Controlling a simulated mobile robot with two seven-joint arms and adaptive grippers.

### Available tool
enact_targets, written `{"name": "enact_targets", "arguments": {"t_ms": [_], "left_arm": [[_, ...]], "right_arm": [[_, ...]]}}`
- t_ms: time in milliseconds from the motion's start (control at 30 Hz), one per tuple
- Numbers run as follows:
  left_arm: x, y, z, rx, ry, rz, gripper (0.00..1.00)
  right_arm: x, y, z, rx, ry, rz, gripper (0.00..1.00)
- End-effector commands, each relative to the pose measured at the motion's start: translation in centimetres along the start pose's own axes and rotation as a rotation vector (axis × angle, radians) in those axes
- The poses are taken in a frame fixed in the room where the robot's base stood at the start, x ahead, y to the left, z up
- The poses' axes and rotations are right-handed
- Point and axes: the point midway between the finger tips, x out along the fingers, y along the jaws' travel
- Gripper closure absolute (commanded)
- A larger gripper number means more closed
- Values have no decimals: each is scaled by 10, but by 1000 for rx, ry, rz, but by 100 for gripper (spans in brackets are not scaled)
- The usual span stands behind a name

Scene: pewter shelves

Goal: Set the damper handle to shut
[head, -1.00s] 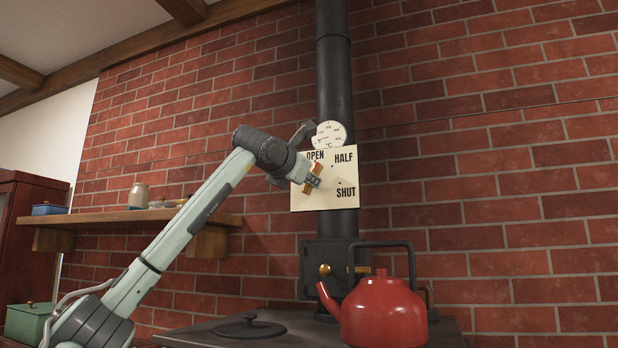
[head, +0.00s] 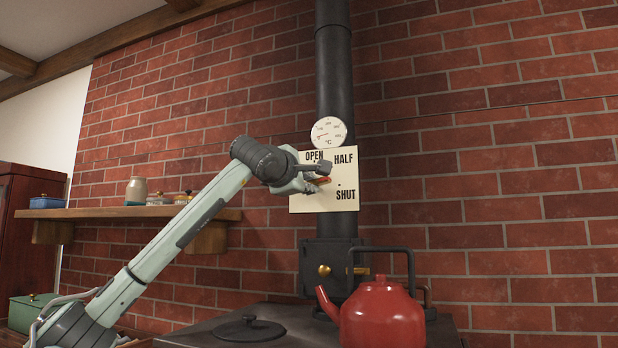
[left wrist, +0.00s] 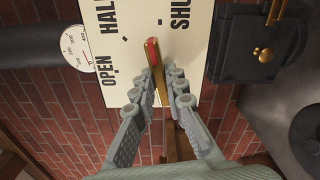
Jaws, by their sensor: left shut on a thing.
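The plate reads OPEN, HALF and SHUT. My left gripper (head: 314,184) is shut on the handle, which shows between its fingers (left wrist: 164,88) in the left wrist view. In the head view the handle lies nearly level, its free end towards the right side of the plate. In the left wrist view the handle's red end (left wrist: 152,50) points near the mark by SHUT. The handle's pivot is hidden. My right gripper is out of view.
A round dial (head: 328,132) sits just above the plate. A red kettle (head: 382,318) and a black lid (head: 248,329) are on the stove top below. A wooden shelf (head: 140,214) with jars is at the left. The brick wall at the right is clear.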

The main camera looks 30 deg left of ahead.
Motion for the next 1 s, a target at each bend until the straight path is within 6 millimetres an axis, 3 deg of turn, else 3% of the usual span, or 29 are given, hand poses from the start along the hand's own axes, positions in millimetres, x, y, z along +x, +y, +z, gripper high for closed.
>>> {"name": "enact_targets", "arguments": {"t_ms": [400,967,1000], "left_arm": [[0,-1,1,190,-2,0,100],[0,-2,1,218,-2,-1,100],[0,-2,1,218,-2,-1,83]], "right_arm": [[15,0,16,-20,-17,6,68],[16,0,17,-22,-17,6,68],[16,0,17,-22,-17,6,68]]}}
